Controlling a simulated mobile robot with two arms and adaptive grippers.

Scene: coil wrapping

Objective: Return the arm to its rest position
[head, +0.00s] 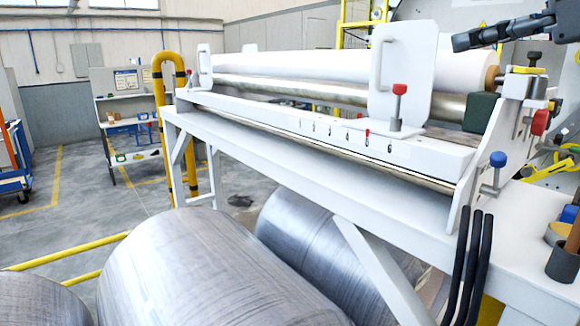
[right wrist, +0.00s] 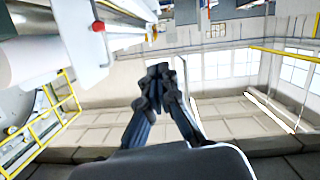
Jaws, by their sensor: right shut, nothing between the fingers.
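My right gripper (head: 462,42) is dark and enters at the top right of the head view. It is shut and empty, apparently in the air near the right end of the wrapping machine (head: 330,140). In the right wrist view its fingertips (right wrist: 158,70) meet, with nothing between them. My left gripper is in neither view. The machine carries a white film roll (head: 290,67) above a shiny metal roller (head: 300,92).
Large metal coils (head: 200,270) lie below the machine. A yellow pipe barrier (head: 158,85) and a shelf (head: 130,125) stand to the left. A blue-topped knob (head: 497,160) and black cables (head: 468,265) are at the right. The floor at left is largely open.

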